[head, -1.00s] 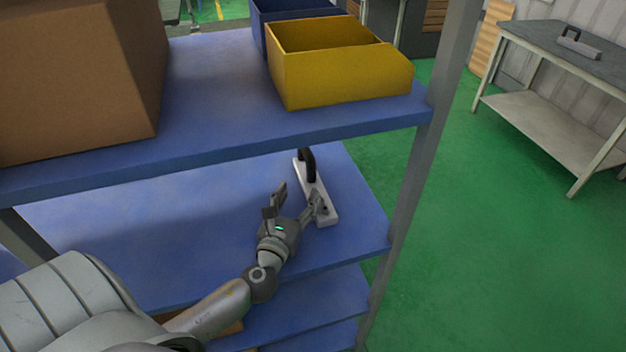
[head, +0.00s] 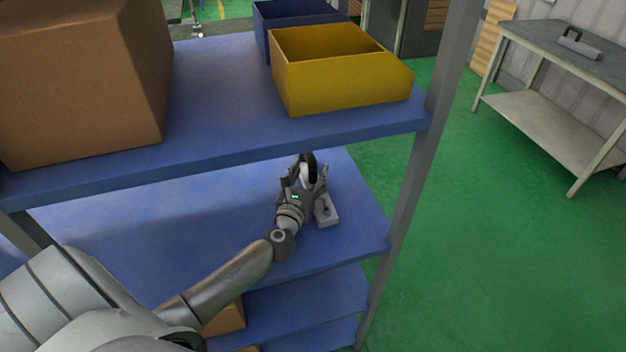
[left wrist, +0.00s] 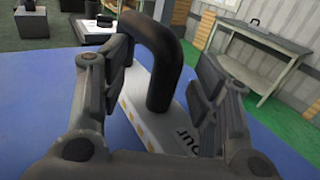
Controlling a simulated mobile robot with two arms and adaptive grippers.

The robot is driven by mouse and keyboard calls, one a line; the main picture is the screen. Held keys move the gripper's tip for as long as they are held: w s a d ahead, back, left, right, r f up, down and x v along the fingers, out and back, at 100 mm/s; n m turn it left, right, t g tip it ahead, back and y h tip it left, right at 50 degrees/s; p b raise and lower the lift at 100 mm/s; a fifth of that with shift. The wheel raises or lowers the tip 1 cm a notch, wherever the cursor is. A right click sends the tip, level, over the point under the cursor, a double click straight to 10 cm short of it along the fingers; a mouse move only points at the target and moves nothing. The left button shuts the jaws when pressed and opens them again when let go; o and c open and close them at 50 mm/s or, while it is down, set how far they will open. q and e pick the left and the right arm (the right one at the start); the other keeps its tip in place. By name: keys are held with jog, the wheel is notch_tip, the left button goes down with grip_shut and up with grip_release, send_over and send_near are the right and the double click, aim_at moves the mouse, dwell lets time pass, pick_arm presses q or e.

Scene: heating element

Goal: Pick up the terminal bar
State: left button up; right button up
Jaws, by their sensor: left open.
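The terminal bar (head: 326,213) is a light grey bar with a black arched handle (head: 308,161). It lies on the middle blue shelf near its right end, partly hidden by my gripper. My left gripper (head: 306,174) is open and close to the handle. In the left wrist view the black handle (left wrist: 164,62) rises between the two open fingers of my left gripper (left wrist: 160,80), with a gap visible at the right finger. The bar's body (left wrist: 150,112) with dark lettering lies below. My right gripper is not in view.
The upper blue shelf (head: 225,85) hangs above my left arm, with a cardboard box (head: 85,85) and a yellow bin (head: 345,85) on it. A grey upright post (head: 420,165) stands right of the bar. A grey workbench (head: 575,60) is at the far right.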

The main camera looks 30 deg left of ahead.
pick_arm(q)
jog(key=shift+c, duration=0.5)
grip_shut()
jog(key=shift+r, duration=0.1)
